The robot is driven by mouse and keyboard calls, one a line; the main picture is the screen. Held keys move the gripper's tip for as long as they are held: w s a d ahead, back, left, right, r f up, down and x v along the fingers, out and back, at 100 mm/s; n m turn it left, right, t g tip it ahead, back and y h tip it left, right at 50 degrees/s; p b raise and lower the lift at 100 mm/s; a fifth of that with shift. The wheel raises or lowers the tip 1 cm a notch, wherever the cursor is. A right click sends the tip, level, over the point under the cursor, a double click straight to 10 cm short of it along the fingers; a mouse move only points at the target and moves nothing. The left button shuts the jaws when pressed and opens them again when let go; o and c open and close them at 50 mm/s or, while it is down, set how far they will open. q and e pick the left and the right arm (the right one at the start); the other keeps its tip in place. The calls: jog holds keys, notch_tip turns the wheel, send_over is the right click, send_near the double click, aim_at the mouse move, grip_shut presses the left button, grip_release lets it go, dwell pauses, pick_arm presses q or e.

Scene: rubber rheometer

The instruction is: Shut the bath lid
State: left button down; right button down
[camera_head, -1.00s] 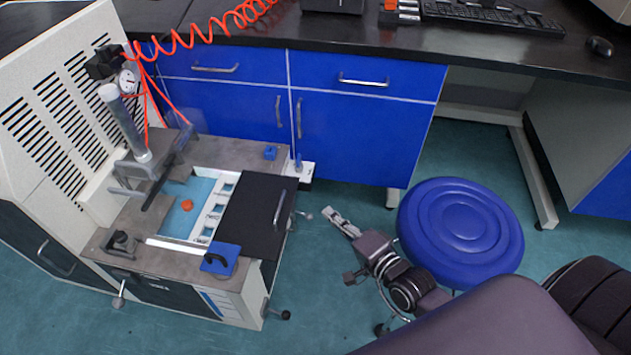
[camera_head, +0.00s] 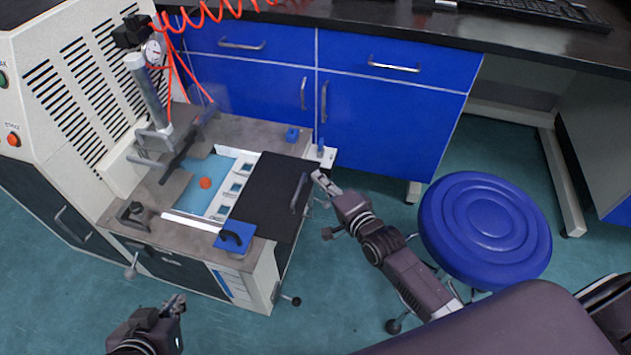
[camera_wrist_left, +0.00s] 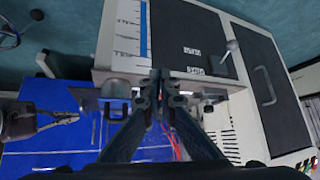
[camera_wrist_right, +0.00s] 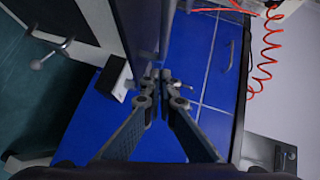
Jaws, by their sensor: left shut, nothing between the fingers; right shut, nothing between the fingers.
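The bath lid (camera_head: 262,196) is a black flat panel with a bar handle (camera_head: 299,192) on its right side. It lies to the right of the bath (camera_head: 224,168), whose blue interior and an orange item (camera_head: 206,183) are uncovered. My right gripper (camera_head: 319,179) is shut and empty, just right of the handle; I cannot tell whether they touch. Its closed fingertips also show in the right wrist view (camera_wrist_right: 160,82). My left gripper (camera_head: 176,304) is shut and empty, in front of the machine and low in the picture; its fingers show in the left wrist view (camera_wrist_left: 162,88).
A blue block with a black handle (camera_head: 235,237) sits at the machine's front corner. A post with a gauge (camera_head: 152,53) and red coiled hoses (camera_head: 215,15) stand behind the bath. A blue stool (camera_head: 485,230) is close to my right arm. Blue cabinets (camera_head: 385,115) stand behind.

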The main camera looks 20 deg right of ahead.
aim_at(270, 180)
pick_arm(q)
jog(key=shift+w+d+r+t, duration=0.2)
jog(key=shift+w+r+t, duration=0.15)
jog(key=shift+w, duration=0.1)
jog(key=shift+w+d+r+t, duration=0.15)
jog(key=shift+w+r+t, duration=0.15)
jog(key=shift+w, duration=0.15)
pick_arm(e)
jog(key=shift+w+a+f, duration=0.2)
jog(key=shift+w+a, duration=0.1)
jog(key=shift+a, duration=0.2)
